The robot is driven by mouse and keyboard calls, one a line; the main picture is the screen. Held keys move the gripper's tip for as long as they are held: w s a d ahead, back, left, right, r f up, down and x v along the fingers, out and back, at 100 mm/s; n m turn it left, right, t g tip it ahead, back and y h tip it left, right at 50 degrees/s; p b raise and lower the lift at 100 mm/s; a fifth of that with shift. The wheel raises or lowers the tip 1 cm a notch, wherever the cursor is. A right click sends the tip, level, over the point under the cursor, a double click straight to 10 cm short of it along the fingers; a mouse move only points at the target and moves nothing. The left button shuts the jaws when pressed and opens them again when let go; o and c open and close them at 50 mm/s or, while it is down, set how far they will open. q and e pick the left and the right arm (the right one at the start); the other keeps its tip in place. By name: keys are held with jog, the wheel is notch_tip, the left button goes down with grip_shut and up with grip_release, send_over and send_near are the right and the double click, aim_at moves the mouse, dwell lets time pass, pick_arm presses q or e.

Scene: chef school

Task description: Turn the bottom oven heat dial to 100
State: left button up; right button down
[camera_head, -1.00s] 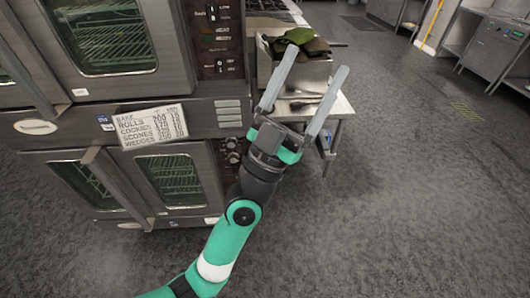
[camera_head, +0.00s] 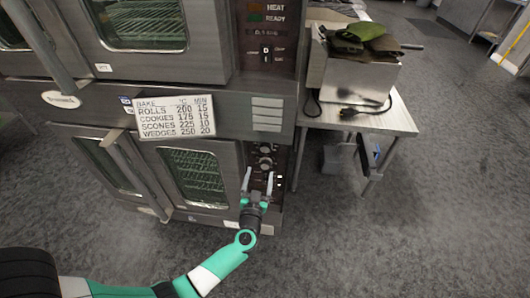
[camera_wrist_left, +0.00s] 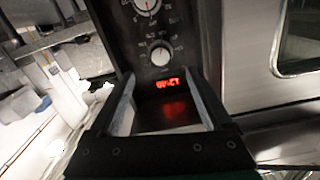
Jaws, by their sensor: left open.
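The lower oven's control panel (camera_head: 283,160) stands right of its glass door, with small round dials (camera_head: 265,149) in its upper part. Their markings are too small to read in the head view. My left gripper (camera_head: 258,175) is open and empty in front of this panel, its fingertips just below the visible dials. In the left wrist view, a silver dial (camera_wrist_left: 160,55) with a scale around it lies just beyond the open fingers (camera_wrist_left: 162,80). A second dial (camera_wrist_left: 148,5) is partly cut off at the top. A lit red display (camera_wrist_left: 168,83) shows between the fingers. My right gripper is not in view.
A baking chart (camera_head: 177,117) hangs above the lower oven door (camera_head: 195,175). A steel side table (camera_head: 385,118) with a metal box (camera_head: 357,78) and a cable stands right of the oven.

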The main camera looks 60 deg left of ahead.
aim_at(265, 150)
pick_arm(q)
jog(key=b+x, duration=0.5)
jog(key=x, duration=0.5)
jog(key=shift+w+a, duration=0.1)
jog(key=shift+a, duration=0.05)
jog(key=shift+w+a+r+b, duration=0.15)
jog(key=shift+w+a+b, duration=0.15)
jog(key=shift+a, duration=0.1)
grip_shut()
